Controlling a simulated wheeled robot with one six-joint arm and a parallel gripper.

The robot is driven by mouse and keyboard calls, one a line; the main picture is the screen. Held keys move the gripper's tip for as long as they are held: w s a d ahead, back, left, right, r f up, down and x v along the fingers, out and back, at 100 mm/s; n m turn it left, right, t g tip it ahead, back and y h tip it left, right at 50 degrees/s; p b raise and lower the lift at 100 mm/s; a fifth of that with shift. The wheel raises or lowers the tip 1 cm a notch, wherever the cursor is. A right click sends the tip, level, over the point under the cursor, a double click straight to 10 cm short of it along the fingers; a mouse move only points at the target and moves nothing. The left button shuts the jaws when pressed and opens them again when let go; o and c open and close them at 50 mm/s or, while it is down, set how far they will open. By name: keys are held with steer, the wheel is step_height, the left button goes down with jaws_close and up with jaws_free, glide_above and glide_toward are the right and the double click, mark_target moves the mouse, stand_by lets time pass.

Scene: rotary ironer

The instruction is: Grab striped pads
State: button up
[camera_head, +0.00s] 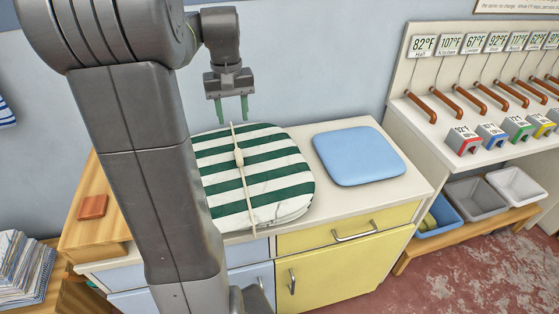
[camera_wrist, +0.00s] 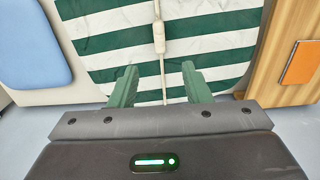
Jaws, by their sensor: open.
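A stack of green-and-white striped pads (camera_head: 280,176) lies on the white counter, tied across the middle with a cream cord that has a pale toggle-like piece (camera_head: 239,157) on it. My arm hides the stack's left part. In the wrist view the striped pads (camera_wrist: 110,45) fill the top middle, with the toggle piece (camera_wrist: 159,38) near the centre line. My gripper (camera_head: 232,110) is open and empty, with green fingers pointing down above the back edge of the pads. In the wrist view the gripper's fingers (camera_wrist: 160,88) stand apart on either side of the cord.
A blue pad (camera_head: 358,156) lies right of the striped pads on the counter (camera_head: 400,190). A wooden surface with an orange-brown block (camera_head: 93,207) is at the left. A wall (camera_head: 330,60) stands close behind. Coloured bins (camera_head: 477,199) sit on a low shelf at right.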

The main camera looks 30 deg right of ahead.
mark_target(238, 153)
step_height(238, 153, down, 14)
steer(key=shift+r+p, duration=0.2)
steer(key=shift+p, duration=0.1)
jaws_close()
stand_by(0.4)
steer(key=shift+d+r, duration=0.1)
stand_by(1.1)
